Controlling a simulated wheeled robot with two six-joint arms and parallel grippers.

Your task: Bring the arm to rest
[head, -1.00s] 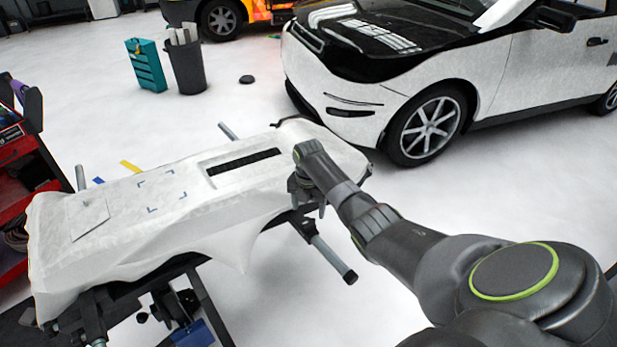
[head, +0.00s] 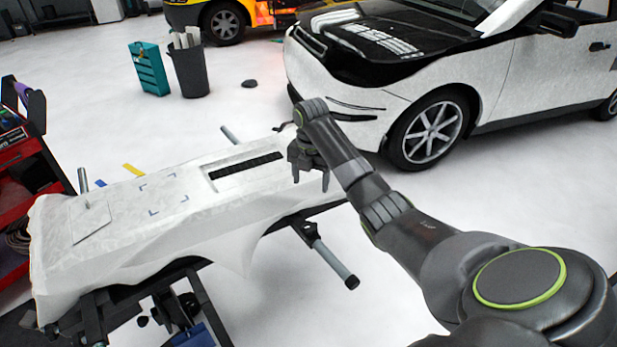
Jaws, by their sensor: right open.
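My right arm (head: 385,205) reaches in from the lower right. Its gripper (head: 311,183) points down with its fingers apart and nothing between them. It is over the right end of the white-wrapped panel (head: 130,240), to the right of the dark slotted vent (head: 245,165). The fingertips look a little above the wrap; the exact gap is hard to judge. My left gripper is not in view.
The panel lies on a stand with a grey bar (head: 335,265) jutting out in front. A partly wrapped car (head: 520,65) stands behind at the right. A red cart (head: 25,160) is at the left. A bin (head: 188,70) and teal drawer box (head: 149,70) stand behind.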

